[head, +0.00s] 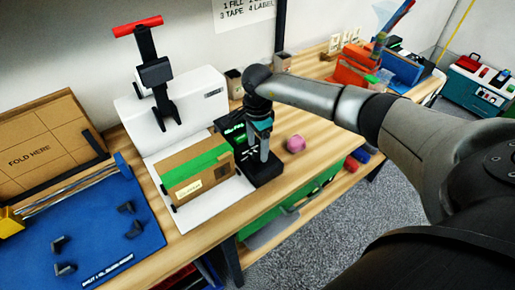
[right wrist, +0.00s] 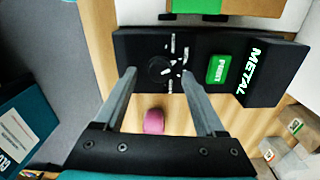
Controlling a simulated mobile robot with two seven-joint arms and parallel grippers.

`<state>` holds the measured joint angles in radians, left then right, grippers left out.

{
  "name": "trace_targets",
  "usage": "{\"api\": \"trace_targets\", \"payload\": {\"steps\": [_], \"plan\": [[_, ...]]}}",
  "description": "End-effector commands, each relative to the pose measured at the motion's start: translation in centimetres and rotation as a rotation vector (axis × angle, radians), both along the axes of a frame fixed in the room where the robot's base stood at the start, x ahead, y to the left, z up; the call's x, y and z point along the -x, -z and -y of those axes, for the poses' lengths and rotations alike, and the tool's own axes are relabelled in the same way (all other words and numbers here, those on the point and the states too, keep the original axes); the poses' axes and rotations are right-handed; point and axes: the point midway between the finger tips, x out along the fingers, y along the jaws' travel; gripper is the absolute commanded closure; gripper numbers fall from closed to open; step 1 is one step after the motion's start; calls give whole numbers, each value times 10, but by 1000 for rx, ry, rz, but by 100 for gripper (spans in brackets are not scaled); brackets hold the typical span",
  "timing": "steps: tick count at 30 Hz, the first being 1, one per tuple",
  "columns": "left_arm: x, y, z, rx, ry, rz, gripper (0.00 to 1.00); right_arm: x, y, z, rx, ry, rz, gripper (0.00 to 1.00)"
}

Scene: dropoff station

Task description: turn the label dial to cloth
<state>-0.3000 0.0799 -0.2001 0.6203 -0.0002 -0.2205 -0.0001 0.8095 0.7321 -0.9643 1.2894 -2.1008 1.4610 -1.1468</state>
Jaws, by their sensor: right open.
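The black label unit (right wrist: 140,45) fills the middle of the right wrist view; in the head view (head: 262,172) it stands right of the taped carton. Its round black dial (right wrist: 160,68), with several white marks around it, lies between my right gripper's fingertips (right wrist: 158,74). Whether they touch it I cannot tell. My right gripper is open and points down at the unit; in the head view (head: 264,155) it hides the dial. A green PRINT button (right wrist: 217,69) sits beside the dial, and the display (right wrist: 248,70) reads METAL. My left gripper is out of view.
A carton with green tape (head: 205,166) stands on a white plate (head: 222,203) close left of the label unit. A pink lump (head: 295,144) lies on the wooden bench just right of it. A blue mat (head: 110,240) and folding cardboard (head: 45,150) are at left.

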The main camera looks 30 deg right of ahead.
Motion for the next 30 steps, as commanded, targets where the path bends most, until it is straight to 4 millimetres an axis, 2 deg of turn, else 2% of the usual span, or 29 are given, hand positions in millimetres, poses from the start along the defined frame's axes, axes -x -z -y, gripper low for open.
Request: {"api": "trace_targets", "payload": {"steps": [4, 14, 30], "plan": [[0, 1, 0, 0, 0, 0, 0, 0, 13, 0, -1, 1, 0, 28], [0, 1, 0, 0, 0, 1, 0, 0, 16, 0, -1, 0, 0, 28], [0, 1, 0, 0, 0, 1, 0, 0, 15, 0, 0, 1, 0, 89]]}}
